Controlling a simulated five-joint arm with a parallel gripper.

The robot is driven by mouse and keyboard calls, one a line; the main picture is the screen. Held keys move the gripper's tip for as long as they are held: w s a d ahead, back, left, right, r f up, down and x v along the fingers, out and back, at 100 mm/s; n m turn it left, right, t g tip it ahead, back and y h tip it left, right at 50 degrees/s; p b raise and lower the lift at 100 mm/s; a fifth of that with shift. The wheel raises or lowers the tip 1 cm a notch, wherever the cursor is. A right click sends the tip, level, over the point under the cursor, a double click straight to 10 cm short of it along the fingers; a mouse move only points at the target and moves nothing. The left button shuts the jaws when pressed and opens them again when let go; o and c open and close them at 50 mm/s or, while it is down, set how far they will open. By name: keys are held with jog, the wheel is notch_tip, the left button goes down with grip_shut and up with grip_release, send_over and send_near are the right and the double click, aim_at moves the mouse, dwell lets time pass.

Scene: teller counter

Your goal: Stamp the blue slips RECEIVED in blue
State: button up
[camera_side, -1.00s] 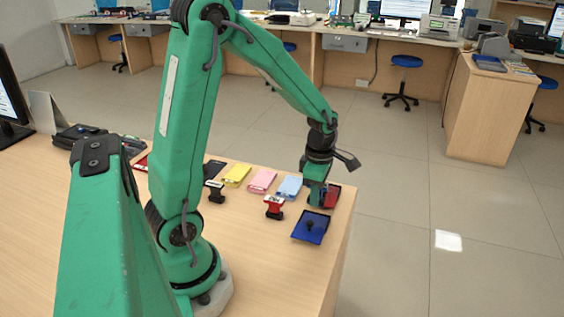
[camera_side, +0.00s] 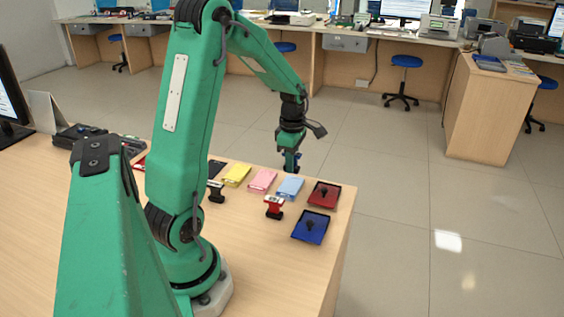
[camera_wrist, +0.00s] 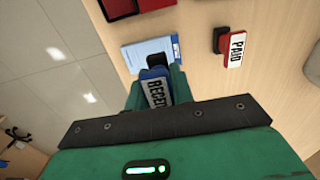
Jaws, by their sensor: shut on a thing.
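My gripper (camera_side: 291,168) is shut on the RECEIVED stamp. In the wrist view, the stamp's blue body and white label (camera_wrist: 157,92) show between the fingers, with part of the word covered. The blue slips (camera_side: 289,188) lie on the counter; they also show in the wrist view (camera_wrist: 148,52), just beyond the stamp. In the side view my gripper appears over their far end; whether the stamp touches them I cannot tell. The blue ink pad (camera_side: 318,220) lies open at the counter's right edge.
The red ink pad (camera_side: 329,189) lies right of the blue slips. The red PAID stamp (camera_side: 274,207) stands in front of them, also in the wrist view (camera_wrist: 236,50). Pink slips (camera_side: 262,181), yellow slips (camera_side: 236,175) and a black stamp (camera_side: 215,191) are to the left.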

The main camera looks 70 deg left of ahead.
aim_at(289, 188)
jog(key=shift+s+a+r, duration=0.1)
jog(key=shift+s+a, duration=0.05)
jog(key=shift+a, duration=0.45)
jog(key=shift+f, duration=0.2)
jog(key=shift+f, duration=2.85)
jog(key=shift+d+f, duration=0.1)
jog(key=shift+f, duration=0.55)
dwell(0.4)
jog(key=shift+r, duration=0.1)
jog(key=shift+r, duration=3)
